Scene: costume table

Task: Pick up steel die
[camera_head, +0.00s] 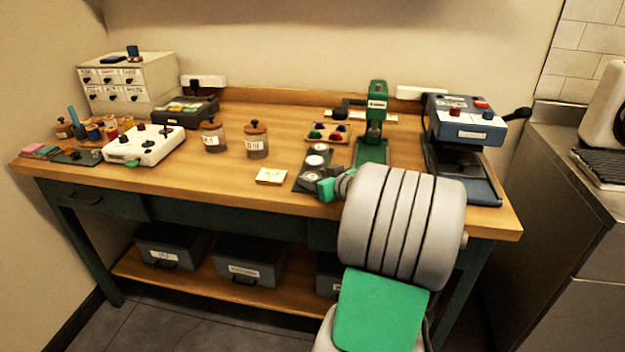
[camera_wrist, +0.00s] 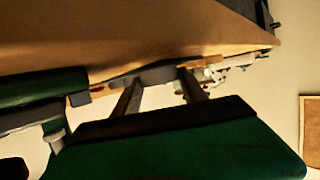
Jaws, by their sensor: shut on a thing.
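My gripper (camera_head: 326,189) is low over the front right of the bench, at the near end of a dark tray (camera_head: 302,185). In the wrist view both fingers of the gripper (camera_wrist: 158,79) reach toward the bench top, with a grey piece, the steel die (camera_wrist: 156,73), between their tips. The fingers are shut on it with a gap between them. The die's outline is hard to tell there, and in the head view my gripper and arm hide it. Round metallic pieces (camera_head: 316,160) lie on the tray beside my gripper.
A green press (camera_head: 375,125) and a blue machine (camera_head: 462,130) stand behind and right of my arm. Jars (camera_head: 256,142) and a white control box (camera_head: 146,146) stand farther left. The front middle-left is clear.

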